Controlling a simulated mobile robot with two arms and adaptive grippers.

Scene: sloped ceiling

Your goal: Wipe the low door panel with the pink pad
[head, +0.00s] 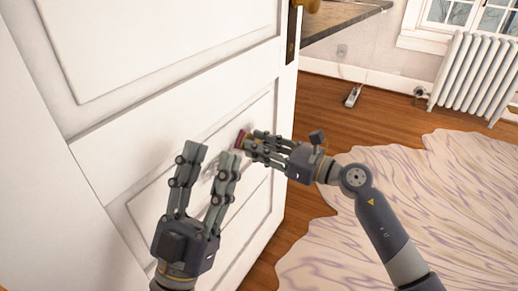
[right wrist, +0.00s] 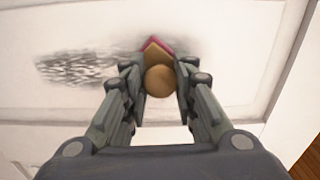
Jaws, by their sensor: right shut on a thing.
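The low door panel (head: 252,195) is the recessed lower part of the white door. In the right wrist view the panel (right wrist: 60,103) bears a grey scribbled smudge (right wrist: 85,66) left of the pad. My right gripper (head: 248,143) is shut on the pink pad (head: 240,138), which is at the panel's surface. In the right wrist view the pad (right wrist: 158,46) shows a pink edge, a tan layer and a round wooden knob (right wrist: 160,80) between the fingers; exact contact is hidden. My left gripper (head: 209,158) is open and empty, in front of the panel, hiding part of it.
A brass door knob (head: 308,5) is at the top of the door edge. A pale wavy rug (head: 430,200) lies on the wooden floor to the right. A white radiator (head: 468,75) stands under the window. A small object (head: 353,96) lies by the wall.

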